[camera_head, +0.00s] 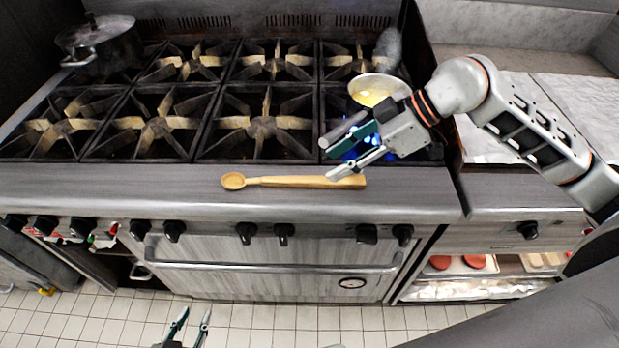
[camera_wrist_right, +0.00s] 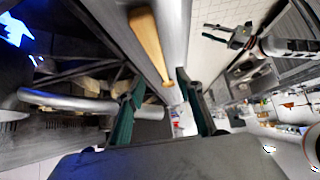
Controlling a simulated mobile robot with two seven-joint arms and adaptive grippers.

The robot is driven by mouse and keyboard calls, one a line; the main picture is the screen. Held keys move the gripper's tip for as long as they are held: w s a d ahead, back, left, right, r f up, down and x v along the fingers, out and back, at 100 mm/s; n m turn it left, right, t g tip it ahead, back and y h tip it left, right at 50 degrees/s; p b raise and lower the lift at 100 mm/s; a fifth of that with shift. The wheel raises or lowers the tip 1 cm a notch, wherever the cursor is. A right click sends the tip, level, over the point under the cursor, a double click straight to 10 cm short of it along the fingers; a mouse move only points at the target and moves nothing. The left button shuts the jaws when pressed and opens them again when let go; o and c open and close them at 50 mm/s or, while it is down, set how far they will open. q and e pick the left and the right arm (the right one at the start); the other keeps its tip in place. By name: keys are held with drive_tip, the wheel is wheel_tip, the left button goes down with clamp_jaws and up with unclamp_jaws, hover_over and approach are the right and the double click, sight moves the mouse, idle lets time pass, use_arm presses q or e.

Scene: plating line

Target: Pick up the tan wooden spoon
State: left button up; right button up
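The tan wooden spoon (camera_head: 285,182) lies flat on the stove's steel front ledge in the head view, bowl to the left and handle to the right. My right gripper (camera_head: 332,158) is open and empty, beside and above the handle end. One fingertip overlaps the handle in the picture; I cannot tell whether it touches. In the right wrist view the spoon's handle (camera_wrist_right: 150,42) shows ahead of the open right gripper (camera_wrist_right: 160,80), not held. My left gripper (camera_head: 196,314) is open and empty, low over the floor in front of the stove; it also shows in the right wrist view (camera_wrist_right: 226,38).
A pan with yellow contents (camera_head: 374,92) sits over a blue flame just behind my right gripper. A lidded pot (camera_head: 103,45) stands at the back left. The other burners (camera_head: 262,128) are empty. The ledge left of the spoon is clear, with knobs below.

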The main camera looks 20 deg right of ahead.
sight(310, 179)
drive_tip(key=shift+p+x, duration=0.3)
drive_tip(key=shift+x, duration=3.3)
drive_tip(key=shift+d, duration=0.15)
clamp_jaws()
